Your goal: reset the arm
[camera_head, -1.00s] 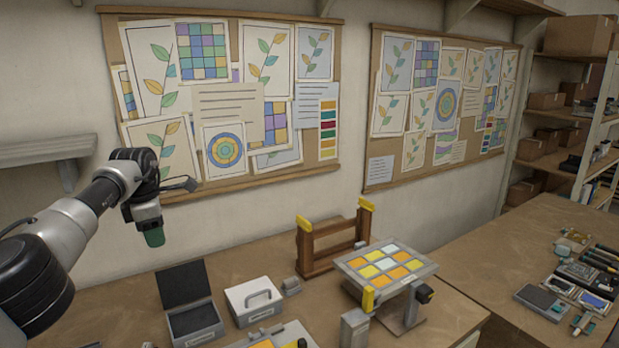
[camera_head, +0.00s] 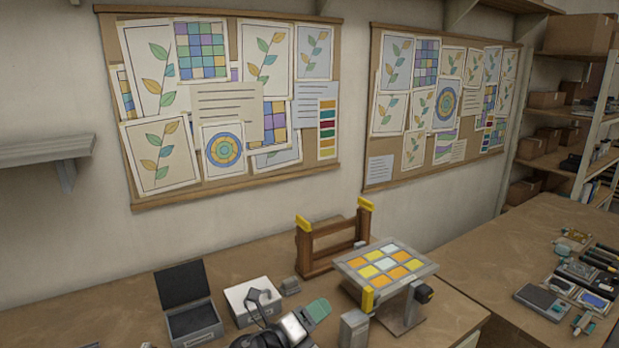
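My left gripper (camera_head: 316,311) is low at the bottom middle of the head view, over the workbench. A green piece shows at its tip; I cannot tell whether it is part of the fingers or something held, nor whether the gripper is open or shut. Dark and silver parts of my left arm show below and left of it, partly covering the white box (camera_head: 238,296). My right gripper is not in view.
A panel of yellow, orange and white squares (camera_head: 416,264) stands on a stand right of the gripper. A wooden frame (camera_head: 322,262) stands behind. An open dark case (camera_head: 186,290) is at left. A side table (camera_head: 545,225) holds several tools.

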